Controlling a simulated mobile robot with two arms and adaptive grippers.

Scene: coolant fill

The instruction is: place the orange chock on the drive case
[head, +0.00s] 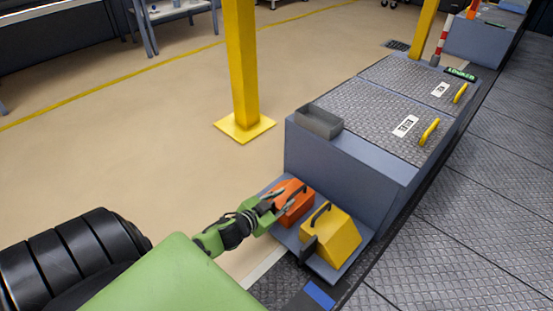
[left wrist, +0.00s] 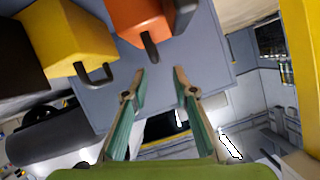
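The orange chock (head: 293,205) has a dark handle and sits on a low blue-grey shelf (head: 345,268) at the end of a long case, left of a yellow chock (head: 335,240). My left gripper (head: 279,200) is beside the orange chock. In the left wrist view, its fingers (left wrist: 163,72) are apart and empty, with the tips just short of the handle of the orange chock (left wrist: 135,15). The blue-grey case (head: 345,165) has a tread-plate top with two labelled lids; I cannot read which is the drive case. My right gripper is not in view.
A grey open tray (head: 319,122) sits on the near left corner of the case top. Yellow handles (head: 429,132) stand on the lids. A yellow post (head: 242,70) rises from the floor behind. The yellow chock (left wrist: 65,40) is close beside the orange one.

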